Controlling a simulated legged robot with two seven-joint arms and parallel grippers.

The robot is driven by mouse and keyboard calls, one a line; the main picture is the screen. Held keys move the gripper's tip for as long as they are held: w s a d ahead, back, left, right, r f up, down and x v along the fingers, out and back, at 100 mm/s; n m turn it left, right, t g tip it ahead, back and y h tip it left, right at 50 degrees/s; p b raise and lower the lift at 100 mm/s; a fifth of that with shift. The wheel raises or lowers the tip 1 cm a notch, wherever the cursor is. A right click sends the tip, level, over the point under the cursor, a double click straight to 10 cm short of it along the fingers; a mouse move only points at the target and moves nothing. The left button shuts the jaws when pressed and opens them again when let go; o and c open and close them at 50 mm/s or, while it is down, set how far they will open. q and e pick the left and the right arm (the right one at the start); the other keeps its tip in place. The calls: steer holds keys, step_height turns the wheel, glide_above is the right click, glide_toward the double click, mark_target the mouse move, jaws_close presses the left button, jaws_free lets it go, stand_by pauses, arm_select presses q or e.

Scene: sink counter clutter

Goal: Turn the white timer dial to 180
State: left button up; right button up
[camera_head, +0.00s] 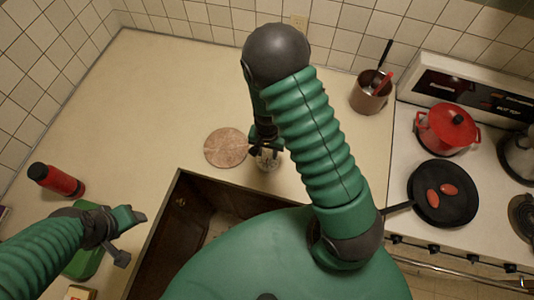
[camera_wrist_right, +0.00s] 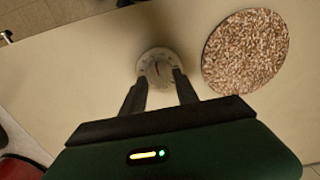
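The white timer dial (camera_wrist_right: 157,62) is a small round knob with markings and a red mark, seen in the right wrist view. In the head view the timer (camera_head: 267,162) stands on the counter behind the sink's edge, partly covered by my right gripper (camera_head: 264,147). My right gripper (camera_wrist_right: 160,78) is open, its two fingertips apart at the near left and right sides of the dial. I cannot tell whether they touch it. My left gripper (camera_head: 130,236) is open and appears empty at the lower left, over a green object (camera_head: 85,262).
A round speckled mat (camera_head: 226,148) lies just left of the timer. The dark sink (camera_head: 180,205) is in front. A red bottle (camera_head: 57,180) is at left. A brown pot (camera_head: 371,92), red pot (camera_head: 447,128) and black pan (camera_head: 437,205) are at right. The back-left counter is clear.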

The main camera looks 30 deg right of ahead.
steer(key=shift+d+f, duration=0.15)
steer(key=shift+f, duration=0.55)
steer(key=shift+w+d+f, duration=0.1)
steer(key=shift+d+f, duration=0.05)
steer(key=shift+f, duration=0.25)
arm_select(q)
steer(key=shift+d+r, duration=0.1)
steer(key=shift+d, duration=0.25)
arm_select(e)
steer(key=shift+a+r, duration=0.1)
steer(key=shift+a, duration=0.25)
jaws_close()
arm_select(q)
steer(key=shift+a, duration=0.3)
arm_select(e)
steer(key=shift+d, duration=0.1)
arm_select(q)
steer(key=shift+d, duration=0.1)
